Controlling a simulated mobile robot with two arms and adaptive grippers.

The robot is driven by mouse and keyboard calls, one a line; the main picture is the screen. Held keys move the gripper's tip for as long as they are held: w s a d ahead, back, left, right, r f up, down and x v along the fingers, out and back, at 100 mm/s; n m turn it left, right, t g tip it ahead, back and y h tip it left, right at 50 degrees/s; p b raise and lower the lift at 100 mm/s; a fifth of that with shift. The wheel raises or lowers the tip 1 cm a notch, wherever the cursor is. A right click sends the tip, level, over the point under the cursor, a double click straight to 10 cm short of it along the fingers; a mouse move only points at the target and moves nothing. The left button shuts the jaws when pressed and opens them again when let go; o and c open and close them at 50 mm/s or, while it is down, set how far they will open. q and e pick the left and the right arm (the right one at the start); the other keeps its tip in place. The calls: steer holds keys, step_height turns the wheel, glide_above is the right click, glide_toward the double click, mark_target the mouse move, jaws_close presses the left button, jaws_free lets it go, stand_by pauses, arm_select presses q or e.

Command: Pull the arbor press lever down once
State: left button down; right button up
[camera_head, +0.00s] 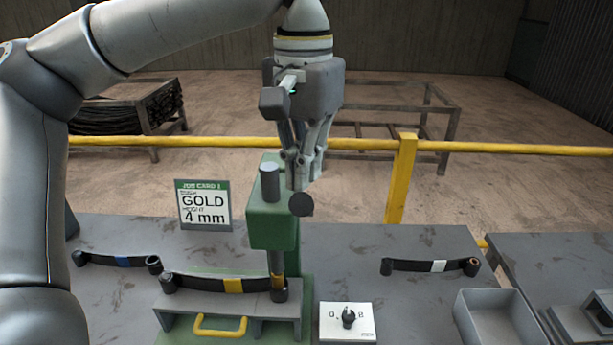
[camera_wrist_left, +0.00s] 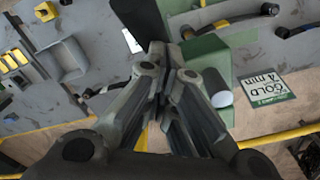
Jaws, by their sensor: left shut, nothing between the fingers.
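The green arbor press (camera_head: 268,222) stands on the bench, and its ram (camera_head: 277,262) reaches down to the right end of a leaf spring with a gold band (camera_head: 233,286). The lever's dark round knob (camera_head: 301,204) is at the right of the press head; its rod is hidden. My left gripper (camera_head: 300,186) points down, shut and empty, with its fingertips just above or beside the knob; I cannot tell whether they touch. The left wrist view shows the closed fingers (camera_wrist_left: 165,80) by the green press body (camera_wrist_left: 207,55). My right gripper is out of view.
A job card (camera_head: 204,205) reads gold, 4 mm. Springs with a blue band (camera_head: 122,262) and a white band (camera_head: 438,266) lie on the bench. A dial plate (camera_head: 347,322) and a grey bin (camera_head: 496,318) are at the right. A yellow rail (camera_head: 500,148) runs behind.

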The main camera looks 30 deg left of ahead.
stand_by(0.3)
arm_select(q)
steer(key=shift+s+d+f+b, duration=0.2)
steer(key=shift+s+f+b, duration=0.15)
steer(key=shift+f, duration=0.3)
steer(key=shift+s+d+f+b, duration=0.2)
steer(key=shift+s+f, duration=0.2)
steer(key=shift+f, duration=0.2)
steer(key=shift+s+d+f+b, duration=0.15)
steer(key=shift+s+f+b, duration=0.2)
steer(key=shift+f, duration=0.3)
steer(key=f, duration=0.1)
steer(key=s+f+b, duration=0.1)
steer(key=f, duration=0.2)
steer(key=shift+s+d+f, duration=0.1)
steer(key=shift+s+d, duration=0.15)
steer(key=shift+d, duration=0.05)
steer(key=f, duration=0.1)
steer(key=f+b, duration=0.1)
steer(key=f, duration=0.2)
steer(key=shift+s+d+f, duration=0.15)
steer(key=shift+s, duration=0.15)
steer(key=shift+b, duration=0.3)
